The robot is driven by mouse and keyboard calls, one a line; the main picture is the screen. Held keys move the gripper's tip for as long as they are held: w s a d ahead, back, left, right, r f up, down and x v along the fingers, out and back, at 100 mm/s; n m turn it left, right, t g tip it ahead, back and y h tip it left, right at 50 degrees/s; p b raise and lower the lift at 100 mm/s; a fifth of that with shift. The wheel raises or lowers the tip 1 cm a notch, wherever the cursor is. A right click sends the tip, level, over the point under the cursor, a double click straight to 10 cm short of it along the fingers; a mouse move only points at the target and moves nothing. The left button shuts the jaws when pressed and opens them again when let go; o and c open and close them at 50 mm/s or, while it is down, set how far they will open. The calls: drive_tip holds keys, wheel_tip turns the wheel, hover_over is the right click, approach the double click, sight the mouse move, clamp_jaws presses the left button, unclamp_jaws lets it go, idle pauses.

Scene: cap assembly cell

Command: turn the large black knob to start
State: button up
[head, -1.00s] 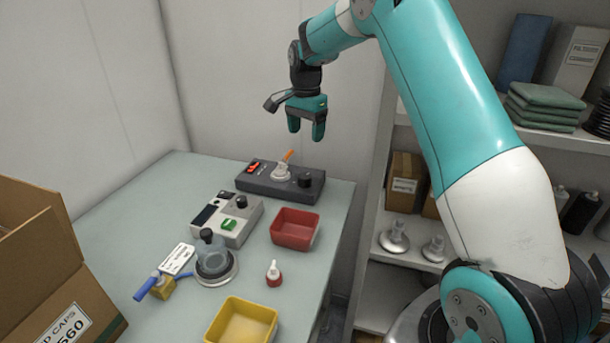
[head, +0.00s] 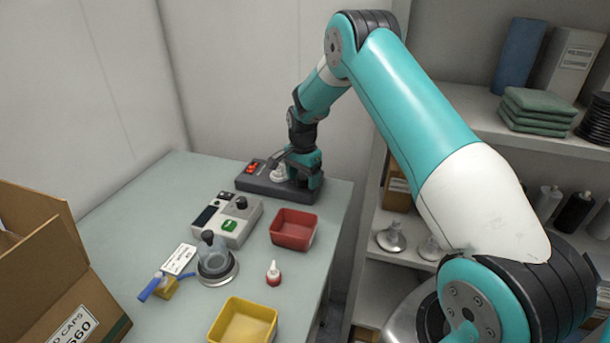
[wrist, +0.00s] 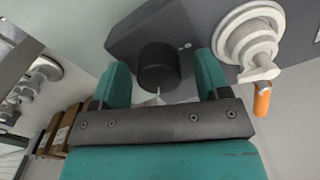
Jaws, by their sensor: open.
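The large black knob (wrist: 159,68) stands at one end of a dark grey control box (head: 256,184) at the back of the table. In the wrist view my gripper (wrist: 160,75) is open, with one teal finger on each side of the knob and gaps to both. In the head view my gripper (head: 307,180) is down at the right end of the box and hides the knob.
A white stepped fitting (wrist: 252,42) with an orange-tipped lever (wrist: 262,98) sits on the box close beside one finger. A grey device (head: 226,220), a red bin (head: 293,230) and a yellow bin (head: 243,322) stand nearer. Shelves are to the right.

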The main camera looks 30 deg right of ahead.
drive_tip(key=shift+c, duration=0.2)
drive_tip(key=c, duration=0.9)
drive_tip(key=shift+d, duration=0.2)
